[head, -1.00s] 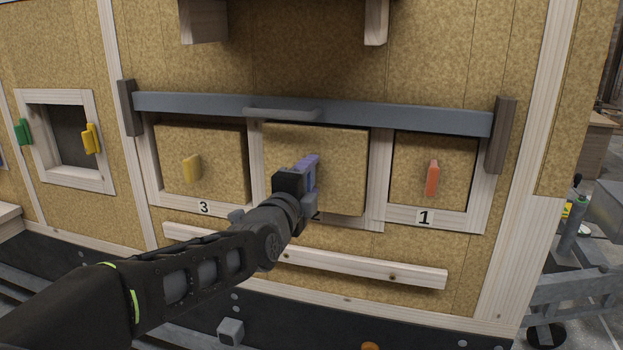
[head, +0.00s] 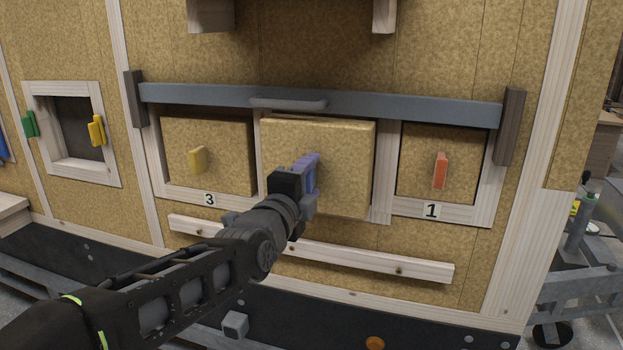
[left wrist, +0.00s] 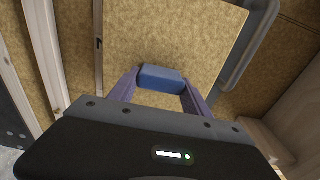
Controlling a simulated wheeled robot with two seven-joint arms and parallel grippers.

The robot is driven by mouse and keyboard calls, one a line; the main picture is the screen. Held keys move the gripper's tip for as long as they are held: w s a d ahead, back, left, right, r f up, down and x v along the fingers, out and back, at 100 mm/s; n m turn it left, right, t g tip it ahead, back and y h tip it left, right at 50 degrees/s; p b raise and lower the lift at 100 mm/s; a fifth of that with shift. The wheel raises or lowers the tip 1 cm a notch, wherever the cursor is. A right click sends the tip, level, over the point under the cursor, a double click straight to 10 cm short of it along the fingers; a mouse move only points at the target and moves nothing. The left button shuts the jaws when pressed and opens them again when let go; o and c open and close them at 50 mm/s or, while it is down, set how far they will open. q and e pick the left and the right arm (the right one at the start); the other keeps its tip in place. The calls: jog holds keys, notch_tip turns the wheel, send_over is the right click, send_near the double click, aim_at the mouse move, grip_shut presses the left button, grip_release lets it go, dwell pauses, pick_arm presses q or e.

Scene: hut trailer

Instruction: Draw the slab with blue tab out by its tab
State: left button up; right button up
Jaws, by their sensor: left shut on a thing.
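The slab with the blue tab (head: 345,160) is the middle one of three in the wall and stands out in front of the frame around it. Its upper face also shows in the left wrist view (left wrist: 190,40). My left gripper (head: 310,172) is shut on the blue tab, which shows between its two fingers in the left wrist view (left wrist: 161,78). In the head view the gripper covers most of the tab. My right gripper is not in view.
A grey bar (head: 420,108) with a handle (head: 288,103) runs across above the slabs. Slabs with a yellow tab (head: 198,160) and an orange tab (head: 440,171) sit either side. A wooden rail (head: 370,262) runs below.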

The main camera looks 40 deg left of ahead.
pick_arm(q)
jog(key=shift+s, duration=0.25)
jog(key=shift+b+v, duration=1.05)
jog(key=shift+v, duration=0.95)
jog(key=shift+s+d+b, duration=0.35)
jog(key=shift+s+d, duration=0.15)
jog(key=shift+s, duration=0.35)
